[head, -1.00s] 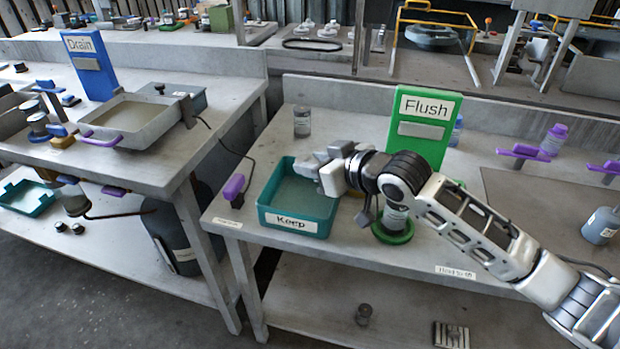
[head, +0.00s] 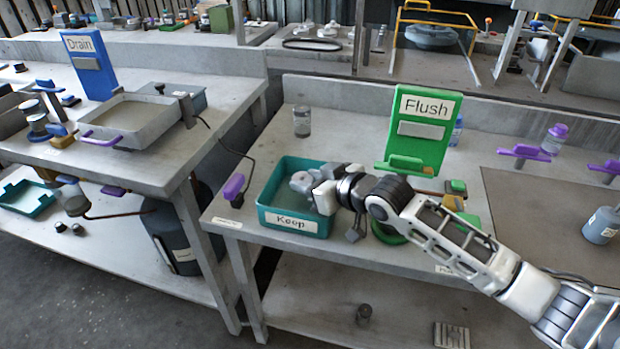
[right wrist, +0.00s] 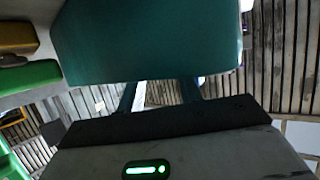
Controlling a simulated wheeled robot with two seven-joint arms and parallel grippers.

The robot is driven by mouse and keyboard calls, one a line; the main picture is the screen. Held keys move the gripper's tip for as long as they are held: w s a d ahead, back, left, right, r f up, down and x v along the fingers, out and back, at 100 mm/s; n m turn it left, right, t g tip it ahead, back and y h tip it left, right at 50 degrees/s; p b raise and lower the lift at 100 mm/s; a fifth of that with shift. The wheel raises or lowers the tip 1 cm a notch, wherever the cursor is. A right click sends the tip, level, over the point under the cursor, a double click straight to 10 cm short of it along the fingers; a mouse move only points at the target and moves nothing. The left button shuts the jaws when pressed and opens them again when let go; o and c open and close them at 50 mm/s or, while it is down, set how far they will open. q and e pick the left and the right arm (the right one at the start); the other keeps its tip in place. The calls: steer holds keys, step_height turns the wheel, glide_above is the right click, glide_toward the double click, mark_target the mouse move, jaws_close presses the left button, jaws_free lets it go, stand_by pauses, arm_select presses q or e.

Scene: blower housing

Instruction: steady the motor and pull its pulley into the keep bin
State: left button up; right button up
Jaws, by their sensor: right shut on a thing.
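The teal keep bin (head: 268,219), labelled "Keep", stands at the front left of the right-hand bench. My right gripper (head: 308,188) reaches over its right wall and is low at the bin's opening. A light grey round piece, apparently the pulley (head: 302,178), shows at its fingertips, over the bin's inside. In the right wrist view a large teal wall, apparently the bin (right wrist: 150,42), covers the fingertips and anything between them. Only the lower parts of the fingers (right wrist: 160,95) show there. I cannot pick out the motor. My left gripper is not in view.
The green "Flush" stand (head: 424,133) is behind my right arm, with small green and yellow parts beside it. A purple-handled part (head: 233,187) sits left of the bin. A clear jar (head: 302,122) stands behind the bin. A grey mat (head: 535,200) lies to the right.

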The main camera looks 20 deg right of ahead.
steer(key=shift+f, duration=0.3)
steer(key=o, duration=1.1)
steer(key=shift+r, duration=0.2)
steer(key=r+v, duration=0.1)
steer(key=v, duration=1.1)
steer(key=s+a+f+m+g+h, duration=0.1)
steer(key=s+f+m+g+h, duration=0.2)
steer(key=s+f, duration=0.6)
steer(key=s+a+f+g+h, duration=0.1)
steer(key=s+f+g+h, duration=0.35)
steer(key=s, duration=0.85)
steer(key=w+a+f+t+y, duration=0.2)
steer(key=w+a+f+t, duration=0.1)
steer(key=w+a+f+t+y, duration=0.2)
steer(key=w+a+f+t, duration=0.1)
steer(key=shift+w+f+y, duration=0.1)
steer(key=shift+w+y, duration=0.1)
steer(key=shift+y, duration=0.15)
